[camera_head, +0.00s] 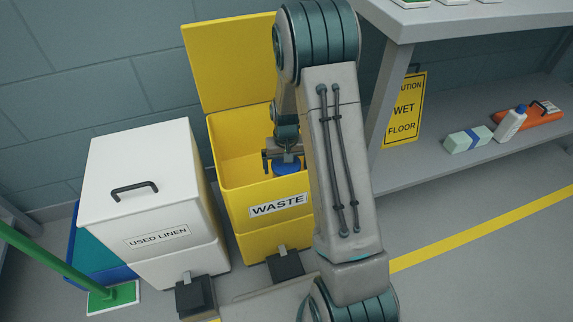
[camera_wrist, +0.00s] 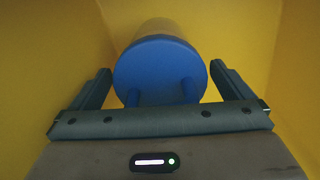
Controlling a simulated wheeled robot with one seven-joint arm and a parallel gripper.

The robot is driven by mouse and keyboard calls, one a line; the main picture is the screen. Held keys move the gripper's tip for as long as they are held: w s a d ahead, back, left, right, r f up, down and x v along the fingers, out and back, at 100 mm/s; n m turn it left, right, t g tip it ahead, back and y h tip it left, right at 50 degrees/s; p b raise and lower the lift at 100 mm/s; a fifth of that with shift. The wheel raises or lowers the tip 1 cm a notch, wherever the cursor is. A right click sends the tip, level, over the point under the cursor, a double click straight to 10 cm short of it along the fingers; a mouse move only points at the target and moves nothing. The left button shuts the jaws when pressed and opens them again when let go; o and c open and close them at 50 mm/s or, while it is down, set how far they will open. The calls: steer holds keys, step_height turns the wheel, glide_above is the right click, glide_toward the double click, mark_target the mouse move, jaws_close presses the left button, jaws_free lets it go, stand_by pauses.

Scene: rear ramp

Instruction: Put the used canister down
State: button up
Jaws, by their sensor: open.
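The used canister (camera_head: 287,169) shows as a blue round end inside the open yellow waste bin (camera_head: 235,200). In the wrist view the canister (camera_wrist: 160,70) has a blue cap with two short pegs and a paler body beyond it, against yellow walls. My gripper (camera_head: 284,160) reaches down into the bin's mouth. In the wrist view its two fingers (camera_wrist: 161,85) stand apart, one on each side of the cap, with a gap visible on both sides. The canister's lower part and what it rests on are hidden.
The bin's yellow lid (camera_head: 230,60) stands raised behind. A closed white used linen bin (camera_head: 145,190) stands to the left. A grey shelf unit (camera_head: 480,25) at right holds a wet floor sign (camera_head: 405,110), a bottle (camera_head: 510,123) and boxes.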

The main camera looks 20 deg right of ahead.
step_height(320, 180, up, 10)
steer(key=p, duration=0.3)
steer(key=shift+r+p, duration=0.2)
steer(key=shift+p, duration=0.1)
steer(key=shift+r, duration=0.8)
steer(key=s+a+r, duration=0.1)
steer(key=s+r, duration=0.3)
steer(key=s, duration=0.3)
steer(key=s+a+r+n, duration=0.1)
steer(key=s+a+r, duration=0.1)
steer(key=s+r, duration=0.2)
steer(key=s+a+r+n+t, duration=0.1)
steer(key=s+r, duration=0.4)
steer(key=s, duration=0.6)
steer(key=shift+a, duration=0.3)
